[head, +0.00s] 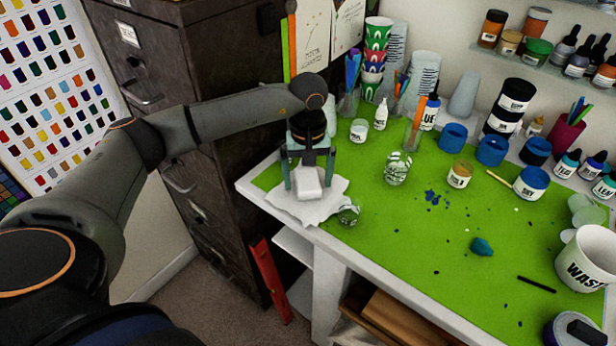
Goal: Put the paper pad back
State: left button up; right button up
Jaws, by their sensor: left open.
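My left gripper (308,176) is at the left corner of the table, pointing down, with its two fingers spread. A small white block (309,188), which may be the paper pad, shows between and just in front of the fingers. I cannot tell whether the fingers touch it. Under it lies a white, uneven-edged sheet or cloth (312,212) at the table corner. The gripper hides part of both. My right gripper is not in view.
A small glass jar (348,214) stands beside the sheet, close to the table's front edge. Another clear jar (397,168) and a labelled pot (459,175) stand farther right. Blue-lidded tubs and cups line the back. The green mat (400,250) is mostly clear in front.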

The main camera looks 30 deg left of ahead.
aim_at(308, 181)
pick_arm(q)
jog(key=shift+r, duration=0.1)
jog(key=shift+r, duration=0.25)
notch_tip(308, 181, up, 12)
jog(key=shift+f+b, duration=0.15)
jog(key=shift+b, duration=0.25)
